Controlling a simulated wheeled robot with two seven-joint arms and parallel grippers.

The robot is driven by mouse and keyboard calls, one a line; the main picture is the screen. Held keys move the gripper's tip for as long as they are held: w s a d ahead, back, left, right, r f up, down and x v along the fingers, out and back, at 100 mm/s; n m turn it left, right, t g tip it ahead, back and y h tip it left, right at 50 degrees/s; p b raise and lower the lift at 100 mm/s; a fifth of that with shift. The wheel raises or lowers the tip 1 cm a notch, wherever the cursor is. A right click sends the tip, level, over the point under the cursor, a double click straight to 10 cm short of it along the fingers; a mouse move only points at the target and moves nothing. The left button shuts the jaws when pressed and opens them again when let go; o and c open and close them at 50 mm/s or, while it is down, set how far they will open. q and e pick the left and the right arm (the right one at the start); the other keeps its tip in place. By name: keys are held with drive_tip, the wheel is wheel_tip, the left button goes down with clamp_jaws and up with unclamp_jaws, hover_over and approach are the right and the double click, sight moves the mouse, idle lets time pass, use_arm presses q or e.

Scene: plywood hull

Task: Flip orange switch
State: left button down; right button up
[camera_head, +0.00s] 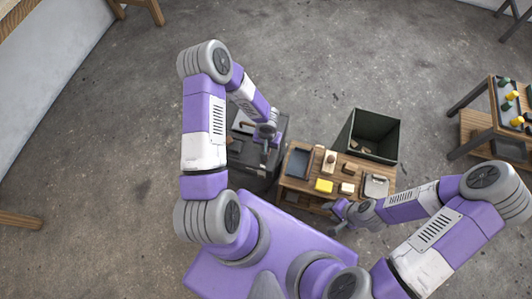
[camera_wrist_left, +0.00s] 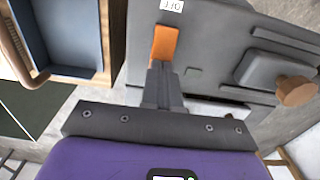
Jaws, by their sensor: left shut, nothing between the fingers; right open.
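The orange switch (camera_wrist_left: 164,43) is a flat lever on a dark grey machine panel (camera_wrist_left: 215,50), near the top middle of the left wrist view. My left gripper (camera_wrist_left: 161,68) is shut and empty. Its fingertips overlap the lower end of the switch in that view; I cannot tell whether they touch it. In the head view my left gripper (camera_head: 265,155) is over the dark grey machine (camera_head: 248,178), and I cannot make out the switch there. My right gripper (camera_head: 335,222) is open beside the front of the low wooden table, far from the switch.
A wooden-knobbed handle (camera_wrist_left: 295,91) projects from the machine, right of the switch.

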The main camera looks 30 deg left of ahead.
use_arm(q)
drive_tip(key=shift+f+b, duration=0.35)
drive_tip(key=shift+b, duration=0.1)
drive_tip(key=shift+r+p, duration=1.85)
drive_tip(key=shift+r, duration=1.7)
drive_tip(key=s+d+r+h+p, duration=0.2)
drive_tip(key=s+d+h+p, duration=0.2)
drive_tip(key=s+d, duration=0.6)
drive_tip(key=shift+s+d+r+t, duration=0.3)
drive_tip(key=shift+s+d, duration=0.1)
drive_tip(key=shift+d, duration=1.05)
